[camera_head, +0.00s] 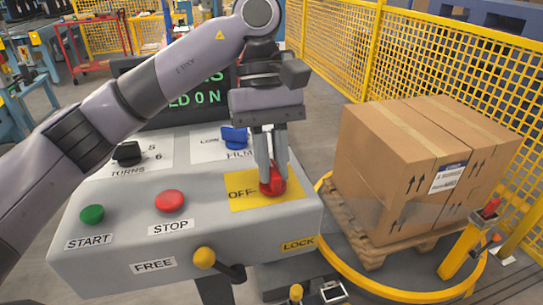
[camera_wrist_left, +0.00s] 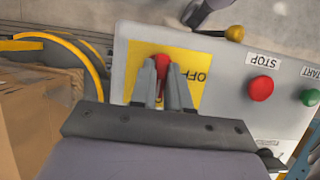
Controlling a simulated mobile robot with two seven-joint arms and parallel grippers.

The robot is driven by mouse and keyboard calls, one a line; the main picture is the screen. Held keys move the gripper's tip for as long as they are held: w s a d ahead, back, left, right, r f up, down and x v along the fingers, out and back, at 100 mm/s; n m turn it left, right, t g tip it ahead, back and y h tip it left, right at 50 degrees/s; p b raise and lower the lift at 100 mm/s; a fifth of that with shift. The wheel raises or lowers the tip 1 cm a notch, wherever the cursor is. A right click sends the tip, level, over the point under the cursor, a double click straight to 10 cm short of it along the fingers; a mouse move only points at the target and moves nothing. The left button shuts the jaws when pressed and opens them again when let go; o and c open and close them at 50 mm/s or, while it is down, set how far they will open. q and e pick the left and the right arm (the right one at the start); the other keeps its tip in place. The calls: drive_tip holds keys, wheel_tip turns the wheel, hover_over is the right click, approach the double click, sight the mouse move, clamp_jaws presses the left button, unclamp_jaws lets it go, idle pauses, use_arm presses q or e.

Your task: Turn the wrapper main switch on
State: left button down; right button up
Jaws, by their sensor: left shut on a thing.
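The wrapper main switch is a red knob (camera_head: 272,184) on a yellow plate (camera_head: 237,200) marked OFF, at the right end of the grey control panel (camera_head: 130,245). My left gripper (camera_head: 271,180) reaches down from above with its fingers shut on the red knob. In the left wrist view, the gripper (camera_wrist_left: 162,88) has a finger on each side of the red knob (camera_wrist_left: 162,61). The fingers hide part of the knob and of the plate, so the knob's exact angle is hard to tell. My right gripper is not in view.
The panel also bears a green START button (camera_head: 92,214), a red STOP button (camera_head: 170,200), a black knob (camera_head: 127,153), a blue knob (camera_head: 234,137) and a yellow-ended lever (camera_head: 205,258). A display stands behind. Cartons (camera_head: 410,170) on a pallet and a yellow fence (camera_head: 455,60) are at right.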

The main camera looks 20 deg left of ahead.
use_arm(q)
drive_tip(key=shift+f, duration=0.25)
drive_tip(key=c, duration=1.1)
unclamp_jaws()
drive_tip(key=shift+r, duration=0.15)
drive_tip(key=p+v, duration=0.2)
drive_tip(key=v, duration=0.5)
drive_tip(key=shift+w, duration=0.1)
